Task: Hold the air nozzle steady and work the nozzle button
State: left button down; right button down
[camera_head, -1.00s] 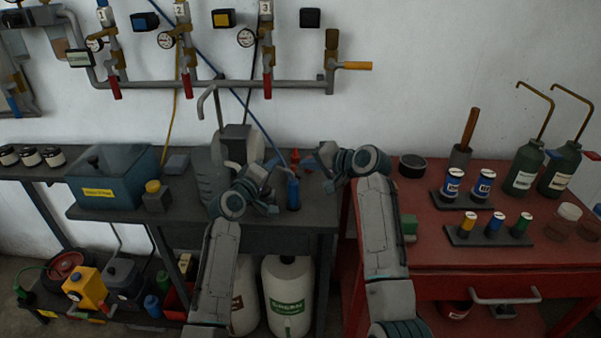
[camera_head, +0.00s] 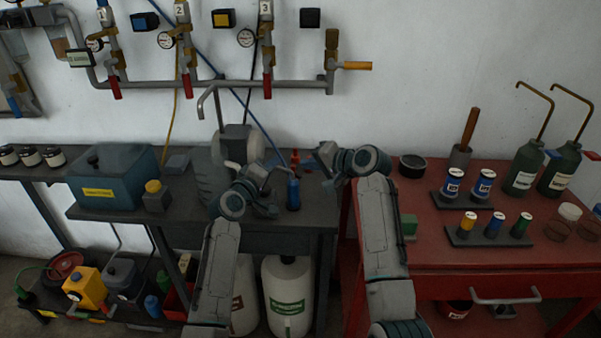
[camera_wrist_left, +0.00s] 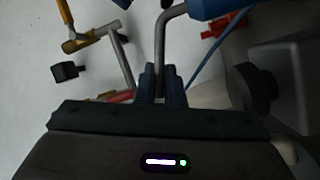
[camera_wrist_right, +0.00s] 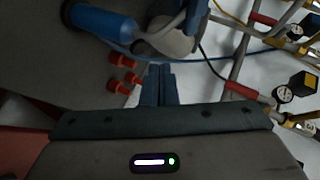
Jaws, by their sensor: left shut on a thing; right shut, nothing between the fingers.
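The air nozzle (camera_head: 293,193) has a blue handle and a bent grey tube. It stands upright near the right end of the dark bench. In the left wrist view, its grey tube (camera_wrist_left: 164,42) runs down between the fingers of my left gripper (camera_wrist_left: 161,84), which is shut on it. The blue handle is at the top of that view. My right gripper (camera_wrist_right: 158,84) is shut and empty, to the right of the nozzle and apart from it. In the right wrist view the blue handle (camera_wrist_right: 100,22) lies at upper left. I cannot make out the button clearly.
Several red fittings (camera_wrist_right: 122,75) are close to the right gripper and the nozzle. A blue hose (camera_head: 262,127) runs up the wall to the pipework. The red table (camera_head: 420,240) is on the right.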

dwell(0.7)
jog(key=shift+a+f, duration=0.25)
jog(key=shift+f, duration=0.1)
jog(key=shift+a+f, duration=0.2)
jog(key=shift+f, duration=0.2)
dwell(0.6)
dwell(0.4)
jog(key=shift+d+r, duration=0.45)
jog(key=shift+r, duration=0.3)
jog(key=r, duration=0.1)
jog(key=d+r, duration=0.1)
jog(key=r, duration=0.1)
jog(key=d+r, duration=0.1)
jog(key=shift+d+r, duration=0.2)
jog(key=shift+d, duration=0.05)
dwell(0.5)
